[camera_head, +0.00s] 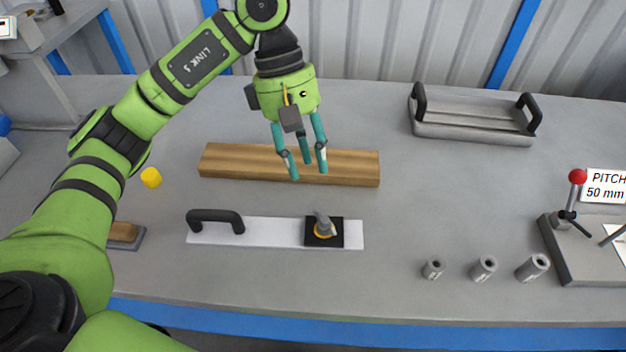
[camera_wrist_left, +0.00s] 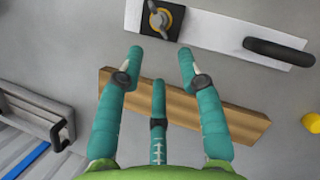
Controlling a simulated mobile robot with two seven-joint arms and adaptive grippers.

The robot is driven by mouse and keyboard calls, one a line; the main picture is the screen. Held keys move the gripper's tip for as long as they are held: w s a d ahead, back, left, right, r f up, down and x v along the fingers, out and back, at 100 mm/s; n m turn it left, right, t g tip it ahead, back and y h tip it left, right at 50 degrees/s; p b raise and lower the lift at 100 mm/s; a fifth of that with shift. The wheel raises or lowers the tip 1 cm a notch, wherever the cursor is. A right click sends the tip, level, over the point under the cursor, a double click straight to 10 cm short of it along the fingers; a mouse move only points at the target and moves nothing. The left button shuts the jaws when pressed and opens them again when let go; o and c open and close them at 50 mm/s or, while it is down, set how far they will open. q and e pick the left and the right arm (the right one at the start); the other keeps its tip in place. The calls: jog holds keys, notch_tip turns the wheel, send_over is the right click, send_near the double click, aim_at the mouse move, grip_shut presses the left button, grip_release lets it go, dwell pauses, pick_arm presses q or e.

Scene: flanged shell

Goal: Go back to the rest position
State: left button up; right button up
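My left gripper (camera_head: 306,172) hangs over the wooden block (camera_head: 232,162), with its teal fingers spread apart and nothing between them. It also shows in the left wrist view (camera_wrist_left: 160,70), where the wooden block (camera_wrist_left: 240,122) lies beneath the fingers. I cannot tell from these views how far the fingertips are above the block. My left arm comes in from the left and bends down from the top of the head view. My right gripper does not show in either view.
A white plate (camera_head: 270,232) with a black handle and a black square fixture (camera_head: 324,238) lies in front of the block. A grey handled tray (camera_head: 472,125) stands at back right. Several items, including small grey cylinders (camera_head: 484,268) and a red-knobbed device (camera_head: 580,250), are at right.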

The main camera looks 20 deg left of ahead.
pick_arm(q)
jog(key=shift+v, duration=0.8)
